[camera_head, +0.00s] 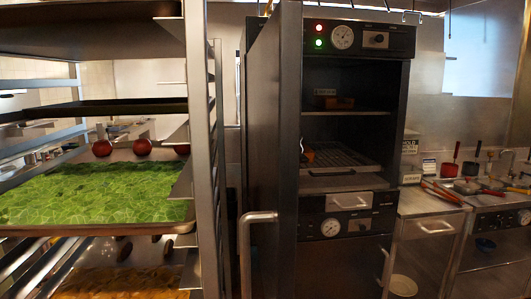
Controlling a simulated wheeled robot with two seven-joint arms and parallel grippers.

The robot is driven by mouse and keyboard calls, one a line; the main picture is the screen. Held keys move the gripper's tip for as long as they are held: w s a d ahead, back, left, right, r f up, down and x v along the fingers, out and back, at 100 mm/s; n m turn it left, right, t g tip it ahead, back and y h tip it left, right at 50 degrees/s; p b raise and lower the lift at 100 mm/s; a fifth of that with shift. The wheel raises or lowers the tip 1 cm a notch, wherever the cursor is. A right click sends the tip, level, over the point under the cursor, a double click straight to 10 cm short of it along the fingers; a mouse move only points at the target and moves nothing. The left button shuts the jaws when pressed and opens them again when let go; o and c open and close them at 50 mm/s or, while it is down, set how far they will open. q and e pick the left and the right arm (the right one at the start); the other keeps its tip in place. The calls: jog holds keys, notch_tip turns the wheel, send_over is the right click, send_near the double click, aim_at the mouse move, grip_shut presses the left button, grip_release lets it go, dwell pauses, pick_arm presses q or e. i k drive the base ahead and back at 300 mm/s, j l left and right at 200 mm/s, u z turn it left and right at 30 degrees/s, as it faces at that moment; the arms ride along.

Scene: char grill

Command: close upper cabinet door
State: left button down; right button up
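The upper cabinet (408,75) is a dark metal holding cabinet right of centre, with a control panel (359,38) on top showing a red light, a green light and a gauge. Its upper door (274,130) stands wide open, swung out toward me on the left side and seen nearly edge-on. A curved metal handle (245,222) sits low at the door's left. Inside the cabinet are a shelf (345,111) with a small brown item and a wire rack (340,158) with a small orange-brown item. Neither of my grippers is in view.
A tall tray rack (208,140) stands close on the left, holding a tray of green leaves (95,192) and several red tomatoes (142,147). A lower unit with a gauge (330,227) is under the cabinet. On the right, a steel counter (425,203) holds red-handled utensils.

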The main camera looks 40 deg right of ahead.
aim_at(274, 65)
jog(key=i+j+z, duration=0.1)
jog(key=z, duration=0.3)
jog(key=i+j+z, duration=0.15)
jog(key=z, duration=0.3)
jog(key=j+z, duration=0.25)
jog(key=z, duration=0.15)
jog(key=i+j+z, duration=0.1)
jog(key=z, duration=0.35)
jog(key=j, duration=0.1)
